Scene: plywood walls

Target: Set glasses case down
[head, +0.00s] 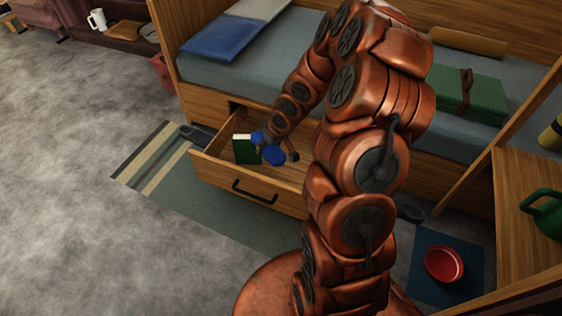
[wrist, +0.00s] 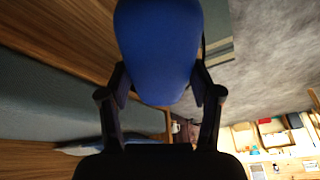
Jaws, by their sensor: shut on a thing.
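The blue glasses case (wrist: 158,50) is held between the two fingers of my gripper (wrist: 163,88) in the wrist view, filling the top middle. In the head view, blue parts of the case (head: 274,156) show at the end of my arm, partly hidden by my gripper (head: 267,145). My gripper is shut on the case and is over or inside the open wooden drawer (head: 250,193) under the bed. I cannot tell whether the case touches the drawer floor.
A green book (head: 246,150) stands in the drawer, just left of the case. The drawer's right part is hidden by my arm. A striped rug (head: 165,170) lies in front. A red bowl (head: 443,264) sits on a blue mat (head: 425,288) at the lower right.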

